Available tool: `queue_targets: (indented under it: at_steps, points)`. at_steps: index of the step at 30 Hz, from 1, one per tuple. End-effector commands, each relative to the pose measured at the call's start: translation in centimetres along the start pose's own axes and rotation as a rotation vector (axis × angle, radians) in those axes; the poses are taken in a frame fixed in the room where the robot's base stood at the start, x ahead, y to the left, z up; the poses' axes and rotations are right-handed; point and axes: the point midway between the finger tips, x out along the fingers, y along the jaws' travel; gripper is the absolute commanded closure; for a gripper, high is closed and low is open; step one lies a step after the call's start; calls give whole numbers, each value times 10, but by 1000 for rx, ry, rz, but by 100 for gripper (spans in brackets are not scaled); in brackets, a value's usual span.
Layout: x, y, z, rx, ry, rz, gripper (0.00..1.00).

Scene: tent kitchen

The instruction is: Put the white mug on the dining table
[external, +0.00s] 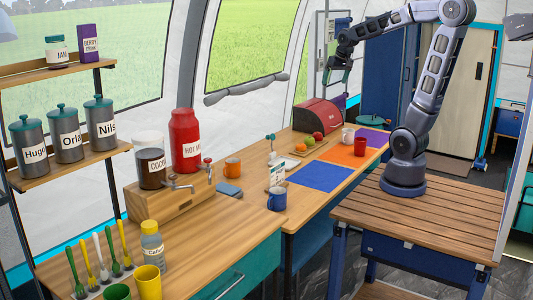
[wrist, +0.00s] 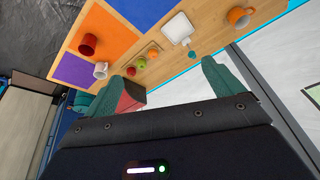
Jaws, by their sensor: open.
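The white mug (external: 347,135) stands on the long wooden table with coloured mats, near a red mug (external: 360,146). My gripper (external: 338,76) is raised above the far end of the table, well apart from the mug. In the wrist view its two teal fingers (wrist: 168,80) are spread with nothing held between them.
A wooden board with fruit (external: 308,144), a red bread box (external: 319,114) and a white bottle (external: 277,177) stand on the table. Orange (external: 233,167) and blue (external: 277,199) mugs are nearer. The blue mat (external: 321,176) is clear.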

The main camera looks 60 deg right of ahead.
Motion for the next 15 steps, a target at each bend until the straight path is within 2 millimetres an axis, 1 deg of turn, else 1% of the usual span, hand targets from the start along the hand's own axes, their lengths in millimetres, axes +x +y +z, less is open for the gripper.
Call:
queue_targets:
  at_steps: [1, 5, 6, 12, 15]
  points:
    - [-10, -5, 17, -38, 5, -15, 8]
    - [-29, -15, 57, -141, 10, -46, 8]
    - [-34, -18, 69, -174, 12, -55, 8]
    - [-52, -24, 130, -328, 24, -98, 8]
    - [-57, -25, 154, -391, 29, -114, 8]
